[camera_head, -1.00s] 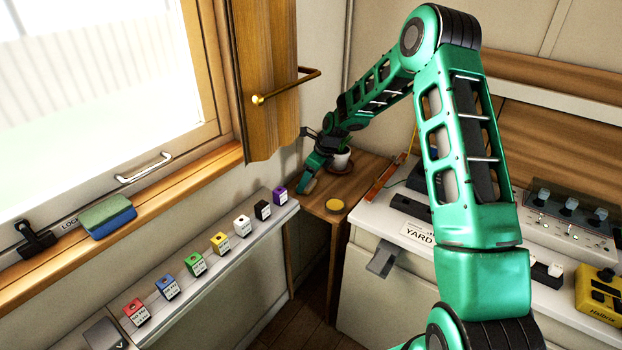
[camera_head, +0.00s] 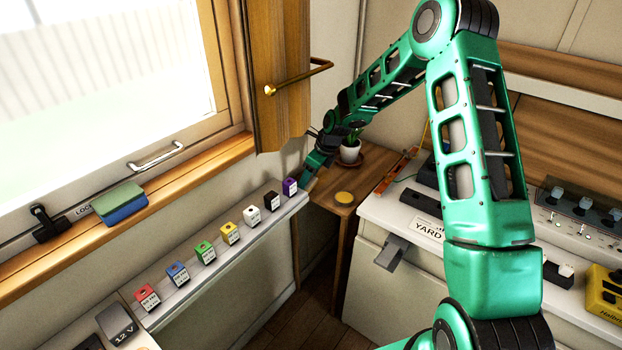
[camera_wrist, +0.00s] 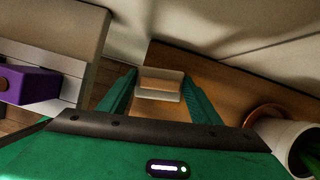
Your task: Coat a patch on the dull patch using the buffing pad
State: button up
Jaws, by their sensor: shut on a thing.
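My gripper (camera_wrist: 160,95) is shut on a small block with a tan face and a pale grey edge, apparently the buffing pad (camera_wrist: 161,80). In the head view my gripper (camera_head: 309,178) is at the far end of the shelf, just right of the purple block, above the wooden corner table. The held pad is mostly hidden there. I cannot make out a dull patch in either view.
A purple block (camera_head: 290,187) ends a row of several coloured blocks on the narrow shelf (camera_head: 240,247); it also shows in the wrist view (camera_wrist: 27,84). A potted plant (camera_head: 350,152) stands close right of my gripper. A brass-railed wooden panel (camera_head: 275,75) hangs above. The right counter holds equipment.

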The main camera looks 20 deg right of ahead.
aim_at(323, 170)
jog(key=shift+w+d+r, duration=0.1)
jog(key=shift+w+d, duration=0.5)
jog(key=shift+d, duration=0.2)
jog(key=shift+w+d+r, duration=0.1)
jog(key=shift+w+d, duration=0.5)
jog(key=shift+d, duration=0.2)
jog(key=shift+w+d+f, duration=0.1)
jog(key=shift+w+d, duration=0.6)
jog(key=shift+d, duration=0.3)
jog(key=shift+w+d+f, duration=0.1)
jog(key=shift+w+d, duration=0.6)
jog(key=shift+d, duration=0.25)
jog(key=shift+w+d, duration=0.7)
jog(key=shift+d, duration=0.3)
jog(key=shift+a, duration=0.1)
jog(key=shift+s+a+r, duration=0.1)
jog(key=shift+s+a, duration=0.7)
jog(key=shift+a, duration=0.35)
jog(key=shift+s+a, duration=0.8)
jog(key=shift+a, duration=0.3)
jog(key=shift+s+a+f, duration=0.1)
jog(key=shift+s+a, duration=0.75)
jog(key=shift+a, duration=0.25)
jog(key=shift+s+a+f, duration=0.1)
jog(key=shift+s+a, duration=0.75)
jog(key=shift+a, duration=0.25)
jog(key=shift+w+r, duration=0.1)
jog(key=shift+r, duration=2.95)
jog(key=shift+r, duration=0.1)
